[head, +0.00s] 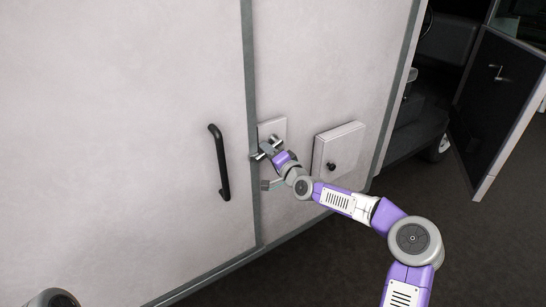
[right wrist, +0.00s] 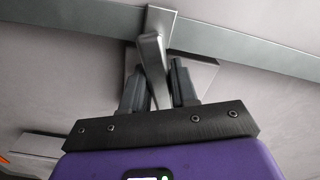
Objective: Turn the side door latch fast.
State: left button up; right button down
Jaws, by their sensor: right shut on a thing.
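The side door latch is a metal lever on a square plate (head: 279,126), just right of the dark seam strip beside the pale side door (head: 180,90). My right gripper (head: 270,150) is at the latch and hides part of it. In the right wrist view, the grey metal lever (right wrist: 151,52) runs down between the two fingers of my right gripper (right wrist: 158,85), which is shut on it. The lever's upper end lies across the grey strip. My left gripper is out of view.
A black door handle (head: 219,163) stands out left of the latch. A pale box with a black knob (head: 337,150) sits right of it, close to my right forearm. A dark open door (head: 500,95) stands at far right. Dark floor lies below.

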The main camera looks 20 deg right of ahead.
jog(key=shift+a+r+m+b, duration=0.1)
jog(key=shift+r+m+b, duration=0.3)
jog(key=shift+m, duration=0.7)
jog(key=shift+a+r+m+b, duration=0.1)
jog(key=shift+r+m+b, duration=0.3)
jog(key=shift+m, duration=0.7)
jog(key=shift+r, duration=0.1)
jog(key=c, duration=1)
grip_release()
jog(key=shift+o, duration=0.2)
jog(key=shift+s+d, duration=0.1)
jog(key=shift+s, duration=0.05)
jog(key=v, duration=0.7)
jog(key=shift+s, duration=0.2)
